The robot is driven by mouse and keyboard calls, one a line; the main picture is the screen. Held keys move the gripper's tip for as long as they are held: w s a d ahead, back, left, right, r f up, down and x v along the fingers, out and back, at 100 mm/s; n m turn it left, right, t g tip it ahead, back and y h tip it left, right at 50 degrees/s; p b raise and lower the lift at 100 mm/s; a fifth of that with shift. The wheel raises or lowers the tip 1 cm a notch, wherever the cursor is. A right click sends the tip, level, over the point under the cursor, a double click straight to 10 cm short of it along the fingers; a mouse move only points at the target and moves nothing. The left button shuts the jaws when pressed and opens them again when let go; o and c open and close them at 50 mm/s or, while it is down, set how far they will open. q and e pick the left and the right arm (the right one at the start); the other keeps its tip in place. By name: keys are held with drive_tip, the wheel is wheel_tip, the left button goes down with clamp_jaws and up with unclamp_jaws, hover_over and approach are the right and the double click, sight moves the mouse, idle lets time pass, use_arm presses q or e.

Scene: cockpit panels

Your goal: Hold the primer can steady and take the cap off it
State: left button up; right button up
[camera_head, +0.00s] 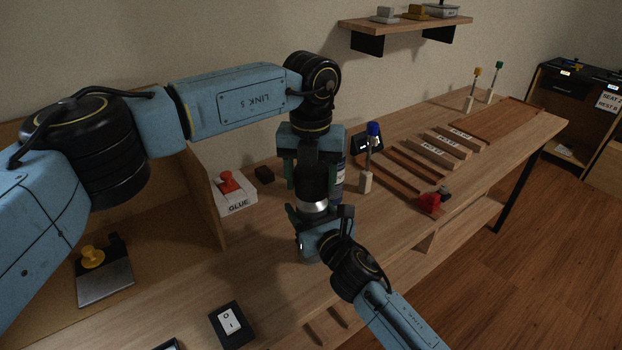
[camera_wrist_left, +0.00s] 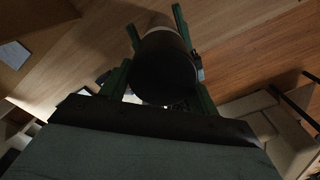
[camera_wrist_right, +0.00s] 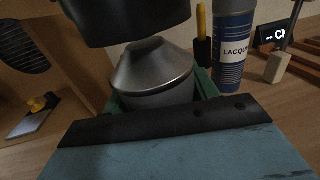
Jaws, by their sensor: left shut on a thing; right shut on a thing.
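The primer can (camera_head: 315,207) shows as a silver band in the head view. In the right wrist view its silver cone-shaped shoulder (camera_wrist_right: 152,72) is bare. The black cap (camera_head: 312,182) is above the shoulder, and its underside edge hides the can's top; the cap also shows in the right wrist view (camera_wrist_right: 125,22). My left gripper (camera_head: 311,186) points down and is shut on the cap, which sits between its green fingers in the left wrist view (camera_wrist_left: 165,68). My right gripper (camera_head: 318,216) is shut on the can from the front. The can's lower part is hidden.
A lacquer can (camera_wrist_right: 232,50) stands close behind the primer can. A blue-topped tool in a wooden stand (camera_head: 366,182) is to the right. Wooden slats (camera_head: 420,165) lie farther right.

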sight(311, 172)
use_arm(q)
drive_tip(key=shift+r, duration=1.85)
use_arm(e)
drive_tip(key=o, duration=1.4)
drive_tip(key=shift+o, duration=0.2)
